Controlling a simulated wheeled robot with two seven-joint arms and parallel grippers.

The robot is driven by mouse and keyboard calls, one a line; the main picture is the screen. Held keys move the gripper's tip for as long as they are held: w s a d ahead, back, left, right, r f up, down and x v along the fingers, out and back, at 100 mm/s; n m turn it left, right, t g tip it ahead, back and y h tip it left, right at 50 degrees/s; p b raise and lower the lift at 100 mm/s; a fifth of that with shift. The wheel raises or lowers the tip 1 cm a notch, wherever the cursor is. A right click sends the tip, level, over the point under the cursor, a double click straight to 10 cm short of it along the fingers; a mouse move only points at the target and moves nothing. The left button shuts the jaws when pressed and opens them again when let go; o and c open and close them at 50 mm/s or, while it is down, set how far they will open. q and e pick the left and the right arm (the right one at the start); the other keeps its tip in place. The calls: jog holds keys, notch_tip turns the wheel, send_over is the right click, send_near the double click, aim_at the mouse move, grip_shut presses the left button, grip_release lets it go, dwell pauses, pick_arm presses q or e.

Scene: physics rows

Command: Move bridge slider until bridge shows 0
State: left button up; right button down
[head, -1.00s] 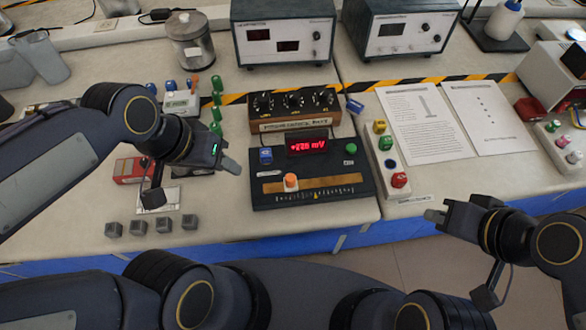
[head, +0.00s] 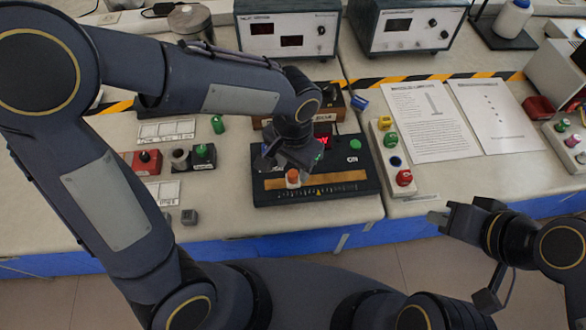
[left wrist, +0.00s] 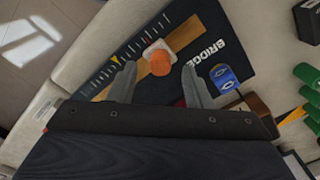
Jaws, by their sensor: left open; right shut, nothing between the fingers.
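The black bridge box (head: 350,185) lies on the bench; its dark panel also shows in the left wrist view (left wrist: 212,20). Its slider is an orange knob (head: 293,177) on a white base in a wooden strip, also in the left wrist view (left wrist: 161,63). The red display (head: 324,142) is mostly hidden by my left gripper, so its number is unreadable. My left gripper (head: 286,168) is open over the box. In the left wrist view its fingertips point toward the knob, one on either side; contact cannot be told. My right gripper (head: 437,216) is shut and empty, right of the box.
A strip of coloured buttons (head: 396,160) stands right of the box, beside printed sheets (head: 432,120). A knobbed resistance box (head: 333,101) sits behind, partly hidden. Two meters stand at the back.

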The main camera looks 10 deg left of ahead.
pick_arm(q)
jog(key=shift+f, duration=1.15)
jog(key=shift+c, duration=0.2)
grip_shut()
